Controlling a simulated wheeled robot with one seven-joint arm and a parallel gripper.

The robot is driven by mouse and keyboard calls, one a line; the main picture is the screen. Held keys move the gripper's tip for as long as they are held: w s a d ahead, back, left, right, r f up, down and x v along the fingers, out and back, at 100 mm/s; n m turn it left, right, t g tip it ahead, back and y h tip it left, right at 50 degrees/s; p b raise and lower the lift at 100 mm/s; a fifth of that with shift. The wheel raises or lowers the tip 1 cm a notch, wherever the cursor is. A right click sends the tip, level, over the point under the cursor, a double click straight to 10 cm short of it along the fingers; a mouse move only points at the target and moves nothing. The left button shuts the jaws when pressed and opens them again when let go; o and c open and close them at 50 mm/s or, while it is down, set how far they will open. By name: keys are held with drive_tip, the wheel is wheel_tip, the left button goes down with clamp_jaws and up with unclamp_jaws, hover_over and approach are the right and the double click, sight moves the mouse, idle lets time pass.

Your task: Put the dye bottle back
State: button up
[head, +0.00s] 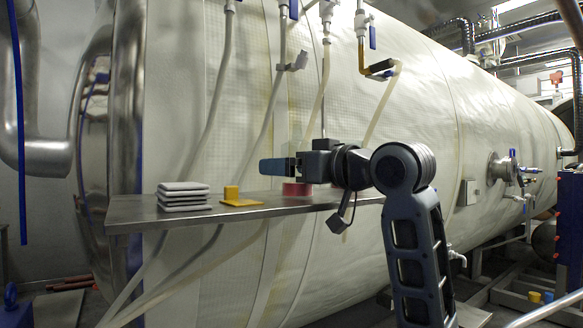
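A metal shelf (150,217) runs in front of the large white insulated tank. My gripper (264,167) points left just above the shelf, with its bluish fingers seen side-on; whether they are open or shut does not show. A low pink-red round object (297,189) stands on the shelf below the gripper, partly hidden by it. A yellow item (231,195) with an upright block on a flat base sits on the shelf left of it. I cannot tell which thing, if any, is the dye bottle. No bottle shape is clear.
A stack of grey-white flat pads (183,197) lies at the shelf's left. Pale hoses hang down the tank (480,130) from valves above, close behind my arm. Small yellow and blue items (541,297) sit at lower right.

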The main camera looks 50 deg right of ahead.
drive_tip(key=shift+r, duration=0.1)
drive_tip(key=shift+s+r, duration=0.1)
drive_tip(key=shift+s, duration=0.05)
drive_tip(key=s+b, duration=0.1)
drive_tip(key=s, duration=0.2)
drive_tip(key=s+b, duration=0.1)
drive_tip(key=s, duration=0.2)
drive_tip(key=s+b, duration=0.1)
drive_tip(key=s, duration=0.2)
drive_tip(key=shift+a+f, duration=0.35)
drive_tip(key=shift+a, duration=0.05)
drive_tip(key=shift+s+a+r+b, duration=0.15)
drive_tip(key=shift+s+b, duration=0.55)
drive_tip(key=shift+b, duration=0.6)
drive_tip(key=shift+s+d+r+b, duration=0.15)
drive_tip(key=shift+s+b, duration=0.5)
drive_tip(key=shift+b, duration=0.6)
drive_tip(key=shift+a, duration=0.1)
